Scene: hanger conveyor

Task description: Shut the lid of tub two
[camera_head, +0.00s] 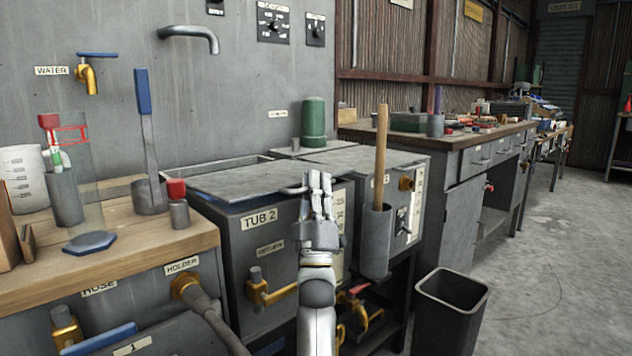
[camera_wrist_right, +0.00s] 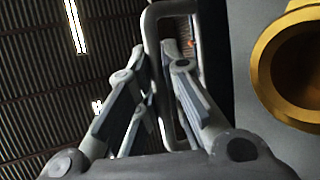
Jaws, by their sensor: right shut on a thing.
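Tub two (camera_head: 232,244) is a grey box labelled "TUB 2" at the centre left of the head view. Its flat grey lid (camera_head: 245,179) looks roughly level over the top. A narrow recess shows behind the lid; I cannot tell whether the lid is fully seated. My right gripper (camera_head: 318,188) is at the lid's front right edge, shut on the lid handle (camera_head: 291,190). In the right wrist view the handle (camera_wrist_right: 150,42) is a grey loop running between the fingers (camera_wrist_right: 158,88), which partly hide it. My left gripper is not in view.
A holster with a wooden-handled tool (camera_head: 376,240) hangs close right of my gripper. A grey bin (camera_head: 450,308) stands on the floor at right. A brass valve (camera_head: 268,292) juts from the tub front. A wooden bench (camera_head: 120,229) with containers is at left.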

